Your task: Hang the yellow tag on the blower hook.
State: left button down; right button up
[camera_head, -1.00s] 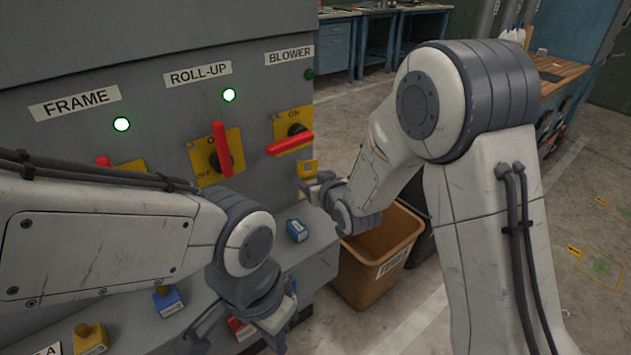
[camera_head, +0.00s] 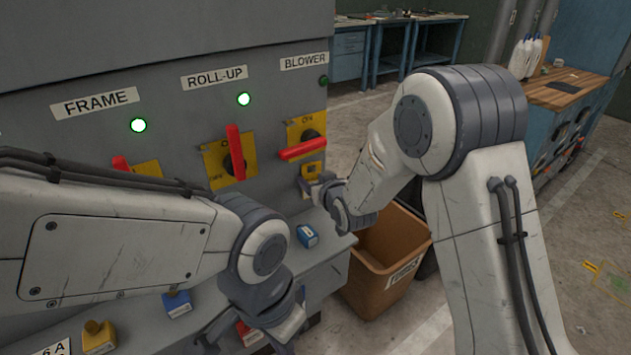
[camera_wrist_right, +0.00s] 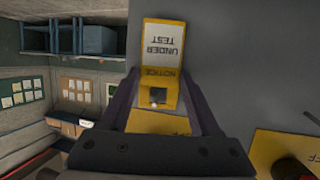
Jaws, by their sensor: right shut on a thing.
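The yellow tag (camera_head: 312,170) is at the grey panel below the BLOWER switch. In the right wrist view the tag (camera_wrist_right: 160,60) has a white field reading UNDER TEST, upside down, and a hole at its lower end. My right gripper (camera_head: 320,187) is shut on the tag; its fingers also show in the wrist view (camera_wrist_right: 165,105). The blower hook is not clearly seen; I cannot tell whether it passes through the hole. My left gripper (camera_head: 255,335) is low at the front ledge, its fingers apart, partly cut off by the frame edge.
The BLOWER switch (camera_head: 303,149) has a red handle lying nearly level, close above the tag. Blue (camera_head: 307,236) and yellow (camera_head: 98,338) padlock-like items sit on the ledge (camera_head: 325,255). A brown bin (camera_head: 385,270) stands right of the panel.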

jog(key=shift+a, duration=0.1)
dwell(0.3)
jog(key=o, duration=1.4)
jog(key=shift+o, duration=0.2)
jog(key=shift+a, duration=0.1)
